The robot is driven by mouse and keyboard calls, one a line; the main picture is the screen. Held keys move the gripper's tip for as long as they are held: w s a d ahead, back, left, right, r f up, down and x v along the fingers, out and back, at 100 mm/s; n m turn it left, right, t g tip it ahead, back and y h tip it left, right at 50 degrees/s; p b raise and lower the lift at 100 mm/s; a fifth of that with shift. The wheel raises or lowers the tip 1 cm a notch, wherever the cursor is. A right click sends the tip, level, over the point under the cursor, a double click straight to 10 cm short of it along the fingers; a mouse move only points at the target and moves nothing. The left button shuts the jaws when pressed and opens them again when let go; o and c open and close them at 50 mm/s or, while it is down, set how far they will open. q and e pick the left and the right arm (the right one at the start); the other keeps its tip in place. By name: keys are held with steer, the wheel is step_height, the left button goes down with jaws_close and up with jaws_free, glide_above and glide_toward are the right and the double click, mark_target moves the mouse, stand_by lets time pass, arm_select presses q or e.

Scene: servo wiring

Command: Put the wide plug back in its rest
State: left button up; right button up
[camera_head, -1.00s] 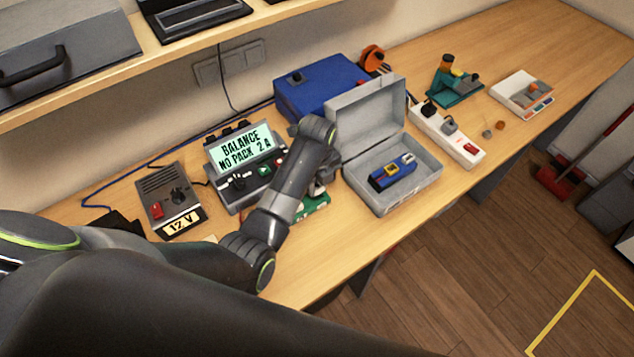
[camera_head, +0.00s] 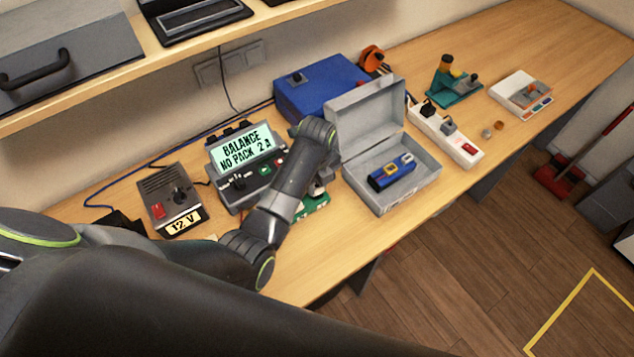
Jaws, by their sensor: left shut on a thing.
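My left gripper (camera_head: 321,187) is low over the bench front, just left of the open grey case, beside a green board (camera_head: 314,204). My own wrist hides most of its fingers. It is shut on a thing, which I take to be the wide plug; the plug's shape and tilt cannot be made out. The plug's rest cannot be picked out clearly; the green board is partly covered by my arm. My right gripper is not in view.
The open grey case (camera_head: 427,180) holds a blue and yellow device (camera_head: 391,171). The charger with a lit display (camera_head: 241,148) and a 12 V supply (camera_head: 171,197) stand left. A blue box (camera_head: 306,88) and white power strip (camera_head: 463,148) stand behind and right. The front right bench is clear.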

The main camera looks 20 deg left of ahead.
arm_select(q)
steer(key=shift+f+b, duration=0.7)
steer(key=shift+f, duration=0.65)
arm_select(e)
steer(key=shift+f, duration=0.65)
arm_select(q)
steer(key=o, duration=1)
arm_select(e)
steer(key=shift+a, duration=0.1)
